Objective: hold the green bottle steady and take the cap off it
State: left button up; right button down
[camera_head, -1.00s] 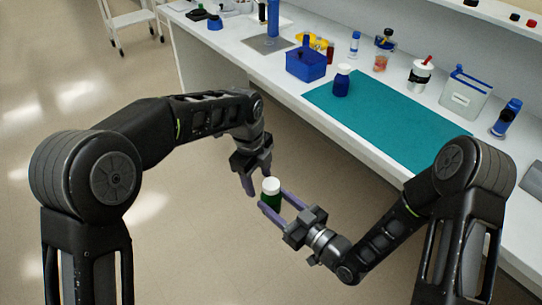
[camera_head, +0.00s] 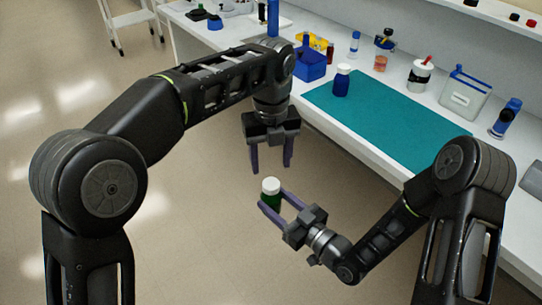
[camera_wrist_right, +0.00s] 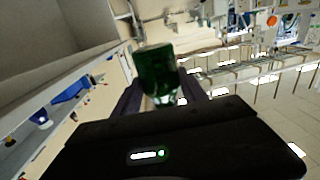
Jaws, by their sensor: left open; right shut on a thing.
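The green bottle (camera_head: 271,201) is upright between the fingers of my right gripper (camera_head: 275,200), which is shut on it in mid-air in front of the bench. Its white cap (camera_head: 270,186) sits on top. In the right wrist view, the bottle (camera_wrist_right: 158,68) shows between the dark fingers; the cap cannot be made out there. My left gripper (camera_head: 271,168) is open and empty, fingers pointing down, and appears just above the cap in the head view, apart from it.
A white bench runs along the right with a teal mat (camera_head: 385,125). A blue bottle with a white cap (camera_head: 341,85) stands on the mat. A blue box (camera_head: 309,66), a white container (camera_head: 464,97) and several small items stand behind. Open floor lies at left.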

aim_at(271, 183)
pick_arm(q)
notch_tip(271, 183, down, 7)
jog(key=shift+f, duration=0.15)
dwell(0.4)
grip_shut()
dwell(0.5)
